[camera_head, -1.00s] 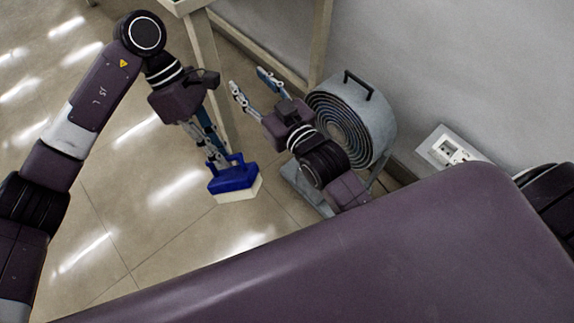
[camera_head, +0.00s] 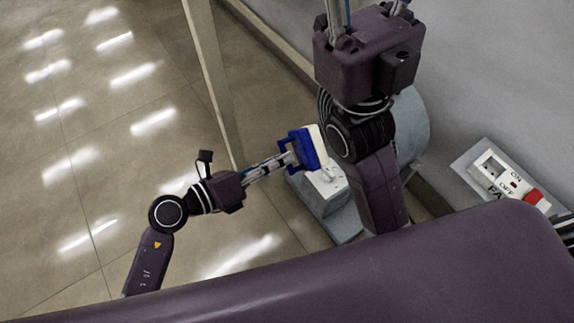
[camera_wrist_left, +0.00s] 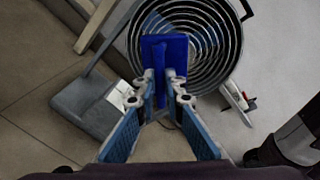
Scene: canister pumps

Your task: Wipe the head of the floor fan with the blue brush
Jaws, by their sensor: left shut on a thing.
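My left gripper (camera_head: 287,160) is shut on the handle of the blue brush (camera_head: 303,149). The brush is held upright, its pale bristles facing right toward the floor fan (camera_head: 412,128). My right arm hides most of the fan's round head in the head view. In the left wrist view, the brush (camera_wrist_left: 165,52) lies in front of the fan's spiral grille (camera_wrist_left: 217,52), with the gripper fingertips (camera_wrist_left: 160,90) around its handle. I cannot tell whether the bristles touch the grille. My right gripper (camera_head: 370,12) is raised at the top edge, its fingertips cut off.
The fan's grey base (camera_head: 340,220) stands on the tiled floor, with a small white box (camera_head: 326,182) on it. A wall switch panel (camera_head: 505,178) with a red part is at the right. A pale table leg (camera_head: 210,80) rises behind the brush. The floor at left is clear.

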